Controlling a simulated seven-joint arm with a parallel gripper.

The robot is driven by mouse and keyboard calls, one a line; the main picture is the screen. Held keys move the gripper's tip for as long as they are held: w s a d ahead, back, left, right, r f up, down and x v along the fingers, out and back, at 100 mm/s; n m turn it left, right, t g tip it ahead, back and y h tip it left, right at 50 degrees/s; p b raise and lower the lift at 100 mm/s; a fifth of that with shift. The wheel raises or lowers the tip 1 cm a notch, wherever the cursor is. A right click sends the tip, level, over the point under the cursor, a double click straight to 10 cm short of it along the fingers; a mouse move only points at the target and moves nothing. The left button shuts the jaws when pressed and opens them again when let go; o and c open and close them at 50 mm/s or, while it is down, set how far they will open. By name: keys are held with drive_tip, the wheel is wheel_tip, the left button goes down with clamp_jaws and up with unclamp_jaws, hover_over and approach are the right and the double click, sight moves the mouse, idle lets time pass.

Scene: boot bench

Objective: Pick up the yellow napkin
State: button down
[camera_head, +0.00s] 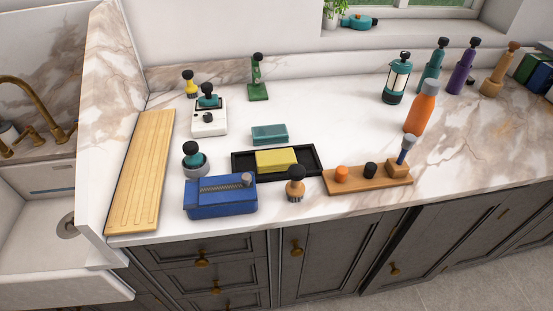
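The yellow napkin (276,160) looks like a thick, flat, folded rectangle. It lies in the shallow black tray (309,170) near the front edge of the marble counter, a little left of its middle. Black tray surface shows on both sides of it, and nothing covers its top. My gripper is not in the view.
A blue box (219,198) stands front left of the tray, and a round brush (295,185) stands in front. A teal block (269,134) lies behind. A wooden stand (368,182) is to the right. The back middle counter (325,110) is clear.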

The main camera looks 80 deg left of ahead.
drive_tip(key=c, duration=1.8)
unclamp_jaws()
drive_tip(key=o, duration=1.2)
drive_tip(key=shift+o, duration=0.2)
